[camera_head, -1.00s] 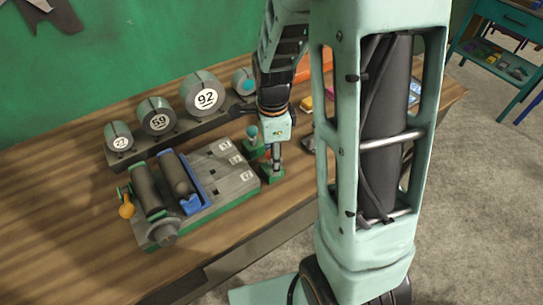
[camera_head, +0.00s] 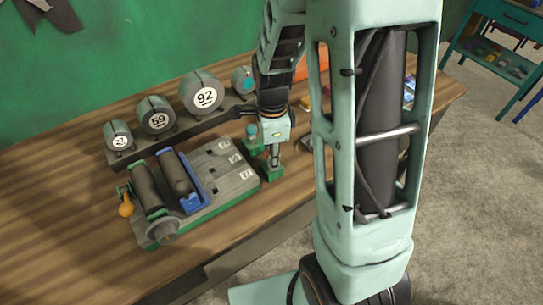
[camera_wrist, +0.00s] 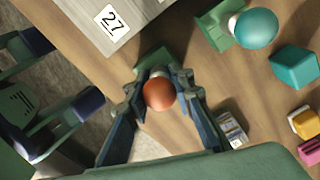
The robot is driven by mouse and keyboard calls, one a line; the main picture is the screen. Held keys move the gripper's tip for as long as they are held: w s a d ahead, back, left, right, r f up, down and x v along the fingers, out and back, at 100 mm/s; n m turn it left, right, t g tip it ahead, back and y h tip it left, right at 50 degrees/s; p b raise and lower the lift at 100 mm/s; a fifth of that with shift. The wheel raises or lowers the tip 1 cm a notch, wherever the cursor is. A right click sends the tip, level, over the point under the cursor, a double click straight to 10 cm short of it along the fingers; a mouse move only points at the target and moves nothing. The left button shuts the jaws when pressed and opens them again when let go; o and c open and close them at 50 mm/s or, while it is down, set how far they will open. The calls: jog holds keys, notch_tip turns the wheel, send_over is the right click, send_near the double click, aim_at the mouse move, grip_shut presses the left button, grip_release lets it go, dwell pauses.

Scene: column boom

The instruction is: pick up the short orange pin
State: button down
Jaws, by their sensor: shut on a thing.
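The short orange pin shows its round orange head (camera_wrist: 159,94) in the wrist view, between my fingers. My gripper (camera_wrist: 161,82) is shut on it, with one finger on each side. Part of a green base (camera_wrist: 154,60) shows behind the pin. In the head view my gripper (camera_head: 273,156) points down over a small green base (camera_head: 271,173) near the bench's front edge. The pin is hard to make out there, and I cannot tell whether it has left the base.
A teal-headed pin (camera_wrist: 257,28) in a green holder stands close by, with a teal block (camera_wrist: 295,67) beyond it. A grey numbered fixture (camera_head: 232,179) with rollers is left of my gripper. Numbered cylinders (camera_head: 201,92) line the back. The bench's left front is bare.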

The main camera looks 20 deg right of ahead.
jog(key=shift+r, duration=0.1)
jog(key=shift+r+p, duration=0.8)
jog(key=shift+r, duration=0.05)
jog(key=s+a+r+p, duration=0.6)
jog(key=s+r+p, duration=0.2)
jog(key=s+r, duration=0.3)
jog(key=shift+s+a+p, duration=0.35)
jog(key=shift+s+a, duration=0.05)
jog(key=shift+s, duration=0.25)
